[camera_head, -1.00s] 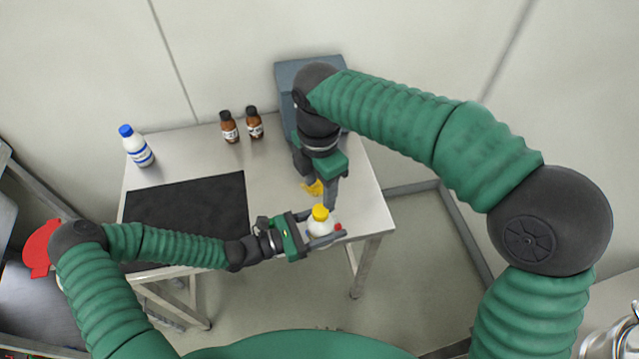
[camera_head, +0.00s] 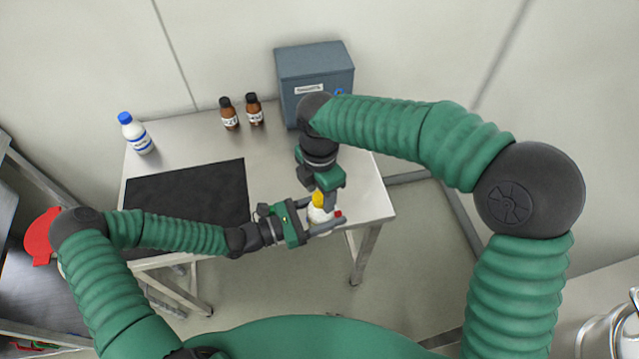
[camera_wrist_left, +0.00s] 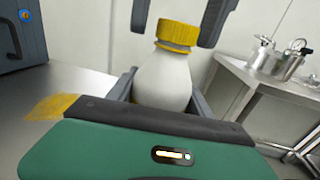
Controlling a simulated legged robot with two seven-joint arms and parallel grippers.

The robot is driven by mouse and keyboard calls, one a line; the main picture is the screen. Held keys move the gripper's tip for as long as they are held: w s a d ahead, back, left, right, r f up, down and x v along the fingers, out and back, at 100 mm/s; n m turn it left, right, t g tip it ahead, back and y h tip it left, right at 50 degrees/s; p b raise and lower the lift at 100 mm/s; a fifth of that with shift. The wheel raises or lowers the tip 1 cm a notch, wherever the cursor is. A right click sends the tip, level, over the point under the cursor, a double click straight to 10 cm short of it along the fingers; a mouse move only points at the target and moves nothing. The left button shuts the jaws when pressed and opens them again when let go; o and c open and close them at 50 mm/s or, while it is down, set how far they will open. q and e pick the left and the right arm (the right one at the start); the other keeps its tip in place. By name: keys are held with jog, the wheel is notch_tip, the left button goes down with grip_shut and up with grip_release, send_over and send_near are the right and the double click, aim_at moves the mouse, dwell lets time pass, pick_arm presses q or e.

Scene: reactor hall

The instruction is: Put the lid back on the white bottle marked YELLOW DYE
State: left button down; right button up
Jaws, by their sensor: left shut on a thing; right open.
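The white bottle (camera_head: 317,214) is held upright by my left gripper (camera_head: 322,226), which is shut around its body, near the table's front right corner. In the left wrist view, the bottle (camera_wrist_left: 165,80) shows no readable marking on this side. The yellow lid (camera_wrist_left: 178,33) sits on top of the bottle's neck and looks level; how tight it is I cannot tell.
A yellow patch (camera_wrist_left: 52,107) lies on the table beside the bottle. A dark mat (camera_head: 185,195) covers the table's left part. Two brown bottles (camera_head: 229,115) (camera_head: 254,110), a blue-capped white bottle (camera_head: 135,133) and a grey box (camera_head: 315,75) stand at the back.

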grip_shut()
dwell(0.3)
jog(key=m, duration=0.4)
jog(key=shift+a, duration=0.1)
jog(key=m, duration=0.7)
jog(key=shift+a, duration=0.1)
jog(key=m, duration=0.6)
jog(key=shift+m, duration=0.3)
jog(key=m, duration=0.4)
jog(key=shift+o, duration=0.8)
grip_release()
